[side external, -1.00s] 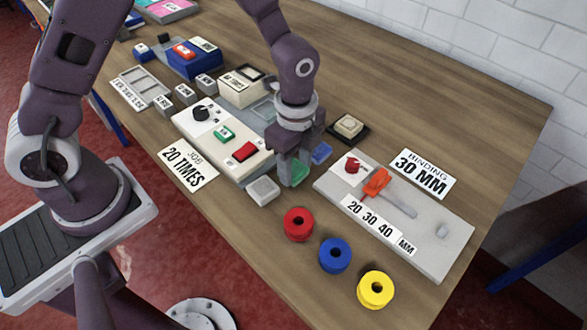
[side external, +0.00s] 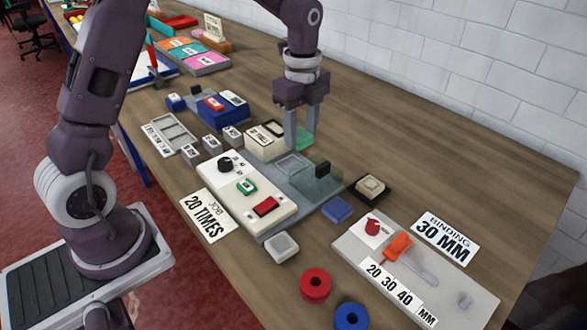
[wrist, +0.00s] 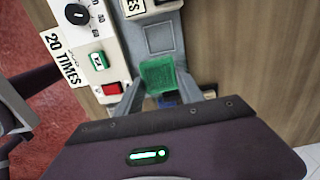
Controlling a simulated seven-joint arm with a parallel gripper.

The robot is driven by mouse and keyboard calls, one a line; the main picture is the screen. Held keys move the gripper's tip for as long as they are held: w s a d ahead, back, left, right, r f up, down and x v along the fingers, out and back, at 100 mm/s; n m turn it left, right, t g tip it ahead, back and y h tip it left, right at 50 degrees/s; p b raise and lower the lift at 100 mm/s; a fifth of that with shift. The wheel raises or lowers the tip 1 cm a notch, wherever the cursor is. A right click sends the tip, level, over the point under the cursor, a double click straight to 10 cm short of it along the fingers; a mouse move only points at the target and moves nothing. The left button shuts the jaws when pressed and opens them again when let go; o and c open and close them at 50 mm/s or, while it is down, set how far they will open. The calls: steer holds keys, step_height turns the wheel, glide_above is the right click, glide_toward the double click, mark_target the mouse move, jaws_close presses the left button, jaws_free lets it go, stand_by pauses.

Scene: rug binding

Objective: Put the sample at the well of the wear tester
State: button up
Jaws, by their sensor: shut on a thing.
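My gripper (side external: 302,142) is shut on a green sample (side external: 307,138) and holds it in the air. In the wrist view the green sample (wrist: 159,75) sits between the fingertips. The wear tester (side external: 252,200) has a cream panel with a dial, a green button and a red button, beside a grey plate. A square grey well (side external: 292,164) shows on this plate below the gripper in the side view. In the wrist view the well (wrist: 159,38) lies just beyond the sample, apart from it.
A clear greenish guard with a black block (side external: 322,169) stands on the tester plate. A blue sample (side external: 337,209), a pale block (side external: 282,246) and a binding fixture (side external: 455,285) lie nearer. Labelled grey weights (side external: 211,146) stand left. The right rear table is clear.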

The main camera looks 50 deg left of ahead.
steer(key=a+f, duration=0.1)
steer(key=f, duration=0.2)
steer(key=a+f, duration=0.1)
steer(key=f, duration=0.2)
steer(key=w+a+f, duration=0.1)
steer(key=a+f, duration=0.1)
steer(key=f, duration=0.1)
steer(key=shift+f, duration=0.4)
steer(key=shift+f, duration=0.15)
steer(key=o, duration=1.3)
